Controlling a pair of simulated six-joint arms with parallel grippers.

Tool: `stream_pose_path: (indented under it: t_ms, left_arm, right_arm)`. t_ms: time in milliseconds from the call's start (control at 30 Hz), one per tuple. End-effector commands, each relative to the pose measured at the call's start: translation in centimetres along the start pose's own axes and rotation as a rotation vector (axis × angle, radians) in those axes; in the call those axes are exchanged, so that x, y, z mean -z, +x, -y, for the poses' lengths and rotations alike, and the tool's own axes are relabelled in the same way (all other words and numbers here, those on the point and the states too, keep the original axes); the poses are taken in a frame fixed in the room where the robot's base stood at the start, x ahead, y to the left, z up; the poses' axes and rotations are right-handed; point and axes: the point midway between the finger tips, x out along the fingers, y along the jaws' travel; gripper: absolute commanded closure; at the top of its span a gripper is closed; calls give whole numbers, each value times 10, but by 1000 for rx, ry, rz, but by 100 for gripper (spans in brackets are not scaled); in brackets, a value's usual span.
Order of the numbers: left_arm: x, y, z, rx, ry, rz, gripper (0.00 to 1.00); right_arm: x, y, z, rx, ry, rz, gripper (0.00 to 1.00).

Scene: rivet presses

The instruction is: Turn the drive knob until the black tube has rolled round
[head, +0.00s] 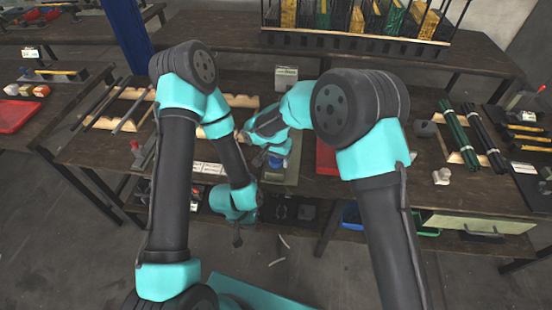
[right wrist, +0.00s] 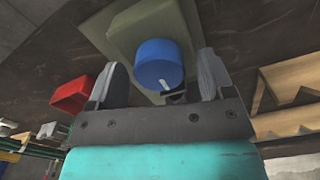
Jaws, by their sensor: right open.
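The blue drive knob (right wrist: 158,64) has a white mark near its lower edge and stands on a grey-green base (right wrist: 128,30). My right gripper (right wrist: 162,80) is open, with one finger on each side of the knob; I cannot tell whether they touch it. In the head view the knob (head: 275,162) shows just below my right gripper (head: 262,150). My left arm hangs folded in front of the bench, and its fingers cannot be made out.
A red tray (head: 327,157) is right of the knob's base. Wooden notched racks (head: 130,122) with long bars lie on the left of the bench. Green tubes (head: 456,130) lie at the right. A rack of coloured parts (head: 355,40) stands at the back.

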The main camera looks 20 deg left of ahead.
Motion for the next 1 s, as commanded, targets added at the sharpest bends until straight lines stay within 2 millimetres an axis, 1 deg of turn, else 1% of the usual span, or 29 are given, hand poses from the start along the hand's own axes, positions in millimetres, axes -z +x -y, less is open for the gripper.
stream_pose_path:
  t_ms: [100,333,833,867,1000]
  left_arm:
    - [0,0,0,0,0,0,100]
    - [0,0,0,0,0,0,100]
    - [0,0,0,0,0,0,100]
    - [0,0,0,0,0,0,100]
    - [0,0,0,0,0,0,100]
  right_arm:
    - [0,4,0,0,0,0,25]
    - [0,4,0,0,0,0,25]
    - [0,3,0,0,-1,0,73]
    - [0,3,0,0,-1,0,74]
    - [0,3,0,0,-5,-1,74]
